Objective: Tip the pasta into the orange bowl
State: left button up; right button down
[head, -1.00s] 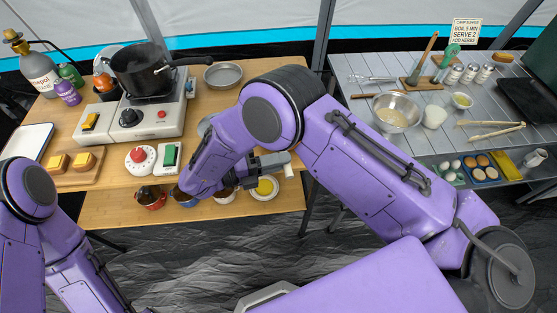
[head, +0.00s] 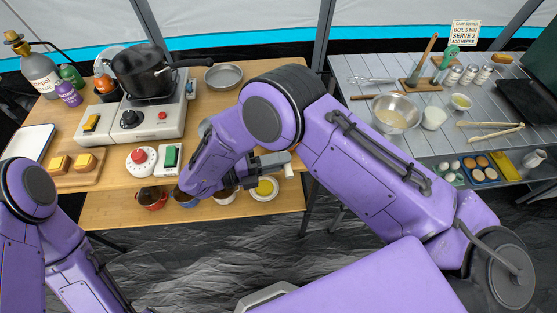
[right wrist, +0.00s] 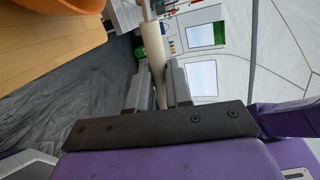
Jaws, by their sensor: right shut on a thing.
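My right gripper (head: 270,163) is shut on a pale, rod-like handle, near the right edge of the left table. In the right wrist view the handle (right wrist: 153,42) runs up between the two fingers (right wrist: 158,82). What the handle belongs to is not clear; my right arm covers that area in the head view. Part of an orange, rounded thing, likely the orange bowl (right wrist: 62,12), shows at the top left of the right wrist view. I cannot make out any pasta. My left arm is at the lower left of the head view, its gripper out of sight.
A black pot (head: 140,72) stands on the stove (head: 145,122), with a grey pan (head: 223,75) to its right. A red button (head: 138,156) and a green switch (head: 171,156) sit near the front edge. A lower shelf (head: 110,210) holds small bowls.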

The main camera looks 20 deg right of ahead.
notch_tip(320, 180, up, 10)
jog(key=y+p, duration=0.1)
jog(key=p, duration=0.1)
jog(key=d+r+n+y+b, duration=0.1)
jog(key=d+r+y+b, duration=0.1)
jog(key=d+r+y, duration=0.4)
jog(key=d+r+t+y+b, duration=0.1)
jog(key=d+r+y+b, duration=0.2)
jog(key=y, duration=1.2)
jog(key=shift+s+d+r+n, duration=0.2)
jog(key=shift+d+r+n, duration=0.2)
jog(key=shift+d+r, duration=1.65)
jog(key=shift+a+r, duration=0.35)
jog(key=shift+a, duration=0.2)
